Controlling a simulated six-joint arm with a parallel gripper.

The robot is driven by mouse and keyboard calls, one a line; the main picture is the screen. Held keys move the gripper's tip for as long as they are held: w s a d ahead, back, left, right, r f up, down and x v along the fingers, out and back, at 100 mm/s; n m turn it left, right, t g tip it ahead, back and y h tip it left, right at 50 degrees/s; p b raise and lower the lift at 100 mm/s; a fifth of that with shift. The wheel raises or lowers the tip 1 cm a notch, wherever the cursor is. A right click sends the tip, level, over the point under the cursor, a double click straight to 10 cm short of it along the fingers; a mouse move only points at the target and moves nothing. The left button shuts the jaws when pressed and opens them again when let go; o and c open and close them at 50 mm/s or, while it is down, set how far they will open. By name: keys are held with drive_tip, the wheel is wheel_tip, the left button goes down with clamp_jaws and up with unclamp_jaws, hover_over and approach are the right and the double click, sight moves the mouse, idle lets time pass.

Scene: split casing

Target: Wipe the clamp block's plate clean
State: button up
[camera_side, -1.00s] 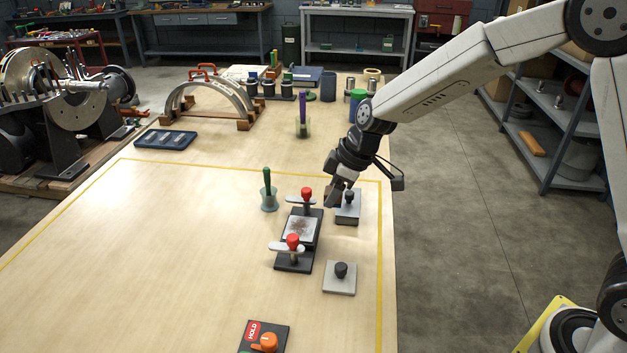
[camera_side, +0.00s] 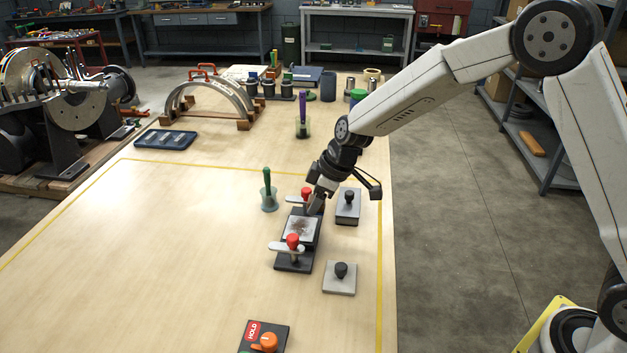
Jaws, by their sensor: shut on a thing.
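The clamp block (camera_side: 281,264) is a dark base on the table with a light plate (camera_side: 299,230) on it. Brownish grime marks the plate's middle and far part. A near clamp with a red knob (camera_side: 293,241) and a pale bar sits at the near end. A far clamp with a red knob (camera_side: 306,192) sits at the far end, partly hidden by my gripper. My gripper (camera_side: 314,208) points down at the far clamp and is shut, seemingly on the far red knob; its fingertips are hard to make out.
A grey block with a black knob (camera_side: 348,206) stands right of the clamp block; a paler one with a black knob (camera_side: 340,277) lies nearer. A green-handled tool in a cup (camera_side: 268,195) stands left. A HOLD panel with an orange knob (camera_side: 264,341) is in front.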

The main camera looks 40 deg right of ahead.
sight(309, 227)
drive_tip(key=shift+f, duration=2)
drive_tip(key=shift+w+a+f, duration=0.3)
drive_tip(key=shift+f, duration=0.3)
clamp_jaws()
drive_tip(key=shift+w+a+f, duration=0.15)
drive_tip(key=shift+w+a, duration=0.1)
drive_tip(key=shift+a, duration=0.05)
drive_tip(key=shift+w+a, duration=1.9)
drive_tip(key=shift+s+d, duration=2.5)
drive_tip(key=shift+d, duration=0.05)
drive_tip(key=shift+s+a, duration=0.45)
drive_tip(key=shift+a, duration=0.15)
drive_tip(key=shift+w+a, duration=2.4)
drive_tip(key=shift+w, duration=0.15)
drive_tip(key=shift+s+d, duration=2.55)
drive_tip(key=shift+d, duration=0.05)
drive_tip(key=shift+a+r, duration=0.1)
drive_tip(key=shift+r, duration=4.1)
